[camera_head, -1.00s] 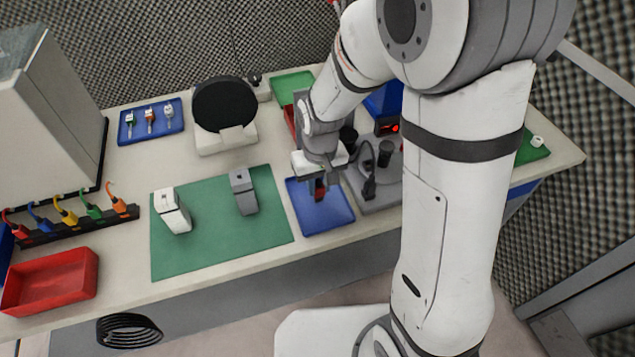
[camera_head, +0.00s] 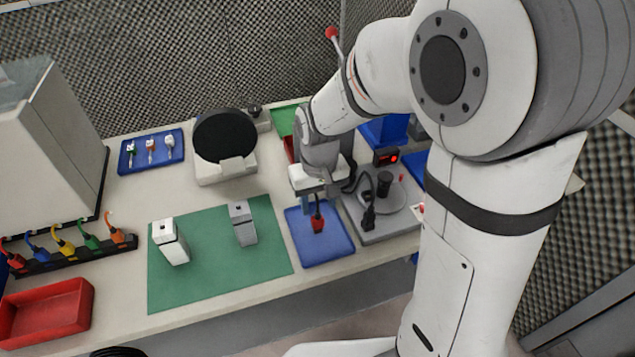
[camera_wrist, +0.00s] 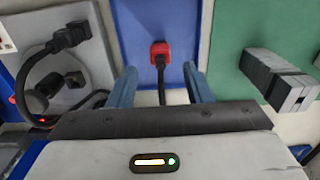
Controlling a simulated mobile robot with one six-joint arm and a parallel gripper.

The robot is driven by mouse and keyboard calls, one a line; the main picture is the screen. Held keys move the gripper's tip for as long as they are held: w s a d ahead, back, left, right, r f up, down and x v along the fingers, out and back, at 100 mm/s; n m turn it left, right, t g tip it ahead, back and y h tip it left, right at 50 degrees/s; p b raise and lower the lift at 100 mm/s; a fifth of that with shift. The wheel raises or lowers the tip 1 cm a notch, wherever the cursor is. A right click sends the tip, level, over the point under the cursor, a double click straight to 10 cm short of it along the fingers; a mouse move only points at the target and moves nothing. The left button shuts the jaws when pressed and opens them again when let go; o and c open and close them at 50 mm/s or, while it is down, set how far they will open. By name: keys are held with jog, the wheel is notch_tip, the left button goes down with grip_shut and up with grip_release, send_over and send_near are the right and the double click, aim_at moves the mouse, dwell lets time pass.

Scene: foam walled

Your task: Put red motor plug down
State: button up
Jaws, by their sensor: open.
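The red motor plug (camera_head: 318,224) lies on the blue mat (camera_head: 335,247), with a dark cable running from it back toward my gripper. In the wrist view the plug (camera_wrist: 160,49) shows ahead of and between my two fingers, on the blue mat (camera_wrist: 137,22). My gripper (camera_head: 317,196) is above the mat, just behind the plug in the head view. In the wrist view my gripper (camera_wrist: 160,85) has its fingers apart, with a gap on either side of the plug's cable. The lower part of the cable is hidden by the gripper body.
A green mat (camera_head: 200,270) with a white block (camera_head: 170,242) and a grey block (camera_head: 242,222) lies left of the blue mat. A grey fixture (camera_head: 385,222) with a black plug stands close on the right. A red tray (camera_head: 45,315) is at the front left.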

aim_at(320, 219)
notch_tip(320, 219, up, 7)
jog(key=shift+f, duration=0.1)
jog(key=s+d+r+m+t, duration=0.3)
jog(key=s+d+r, duration=0.1)
jog(key=s+d, duration=0.8)
jog(key=shift+s+r, duration=0.15)
jog(key=shift+s, duration=0.05)
jog(key=shift+d, duration=0.15)
